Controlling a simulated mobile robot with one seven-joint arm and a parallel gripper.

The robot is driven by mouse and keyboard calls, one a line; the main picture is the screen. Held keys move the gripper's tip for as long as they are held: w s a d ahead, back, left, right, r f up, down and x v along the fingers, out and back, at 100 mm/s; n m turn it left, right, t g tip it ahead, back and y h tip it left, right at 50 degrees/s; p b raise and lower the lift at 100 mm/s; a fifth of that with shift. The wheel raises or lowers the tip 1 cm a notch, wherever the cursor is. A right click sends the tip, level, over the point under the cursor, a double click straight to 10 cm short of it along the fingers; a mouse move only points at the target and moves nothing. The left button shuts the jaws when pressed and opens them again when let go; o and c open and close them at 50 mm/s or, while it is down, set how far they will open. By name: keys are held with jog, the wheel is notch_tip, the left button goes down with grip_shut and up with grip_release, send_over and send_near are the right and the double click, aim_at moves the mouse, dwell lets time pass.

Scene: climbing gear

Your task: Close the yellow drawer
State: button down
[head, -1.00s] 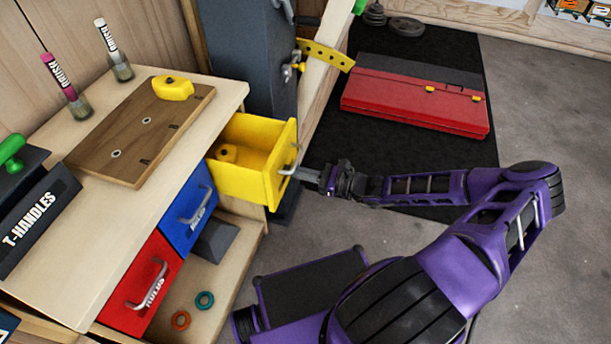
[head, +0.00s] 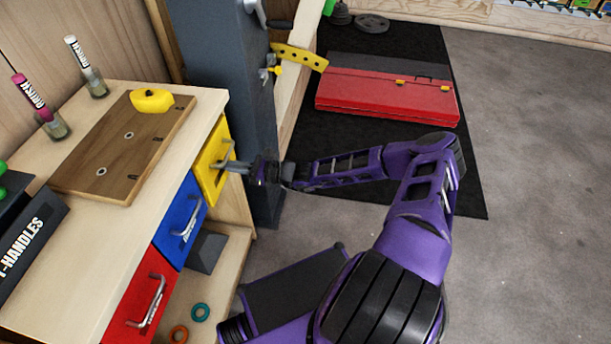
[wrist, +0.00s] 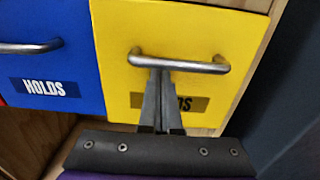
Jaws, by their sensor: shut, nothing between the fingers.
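The yellow drawer (head: 211,163) is at the far end of the workbench's drawer row in the head view. Its front looks flush, or nearly so, with the blue drawer beside it. In the wrist view, the yellow drawer front (wrist: 185,45) fills the middle, with a grey bar handle and a partly hidden label. My gripper (head: 228,163) is at the handle. In the wrist view, the fingers of my gripper (wrist: 160,75) are together, with their tips at the handle bar. Nothing shows between them. Whether the tips touch the bar or the front, I cannot tell.
The blue drawer (head: 183,222) and red drawer (head: 141,300) are shut nearer to me. A wooden board (head: 100,160) with a yellow hold lies on the bench top. A dark post (head: 225,80) stands behind the drawer. Open floor (head: 540,200) lies to the right.

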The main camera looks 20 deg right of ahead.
jog(key=shift+x, duration=0.95)
jog(key=shift+a+r, duration=0.1)
jog(key=shift+r, duration=0.1)
